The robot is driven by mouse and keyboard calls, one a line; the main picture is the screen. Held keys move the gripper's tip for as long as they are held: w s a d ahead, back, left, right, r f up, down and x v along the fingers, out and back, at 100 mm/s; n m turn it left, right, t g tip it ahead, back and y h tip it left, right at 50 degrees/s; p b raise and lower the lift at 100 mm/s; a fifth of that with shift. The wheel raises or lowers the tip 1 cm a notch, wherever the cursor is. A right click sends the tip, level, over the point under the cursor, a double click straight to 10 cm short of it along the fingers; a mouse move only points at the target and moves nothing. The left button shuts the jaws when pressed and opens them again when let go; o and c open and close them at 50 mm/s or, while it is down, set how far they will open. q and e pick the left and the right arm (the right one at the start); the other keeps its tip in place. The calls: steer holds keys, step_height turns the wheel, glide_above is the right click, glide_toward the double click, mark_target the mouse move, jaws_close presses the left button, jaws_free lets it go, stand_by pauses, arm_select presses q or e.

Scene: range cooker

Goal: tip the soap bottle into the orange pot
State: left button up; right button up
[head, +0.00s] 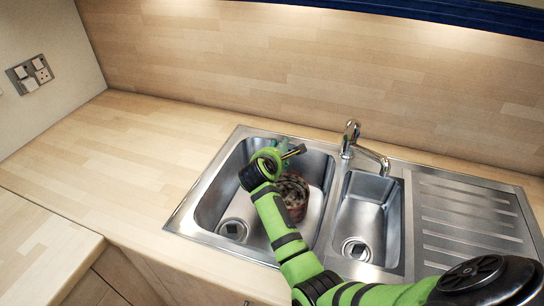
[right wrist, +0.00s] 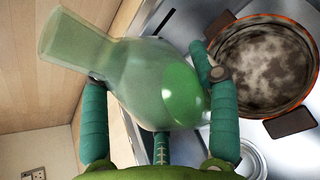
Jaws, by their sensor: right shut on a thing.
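The soap bottle (right wrist: 135,75) is see-through pale green, with a bright green patch at its broad end. It lies across my right gripper (right wrist: 155,78), which is shut on it; the gripper also shows in the head view (head: 286,152). In the right wrist view its narrow end points up and left, away from the orange pot (right wrist: 262,65), and its broad end is nearer the pot. The pot has an orange rim and a blotchy grey-brown inside. In the head view the pot (head: 294,196) stands in the left sink basin, partly hidden by my right arm. My left gripper is out of view.
The steel sink has a left basin (head: 215,190), a smaller right basin (head: 371,205) and a ribbed drainer (head: 468,215). A tap (head: 350,140) rises behind the basins. The wooden worktop (head: 120,160) at left is clear.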

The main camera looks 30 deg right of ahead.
mark_target(285, 148)
steer(key=shift+s+d+r+n+h, duration=0.3)
steer(key=shift+d+r+n+h, duration=0.25)
steer(key=shift+r, duration=0.3)
steer(key=shift+s+d+r+n+g+h+p, duration=0.4)
steer(key=shift+d+r+n+h, duration=0.15)
steer(key=shift+d+r+h, duration=0.15)
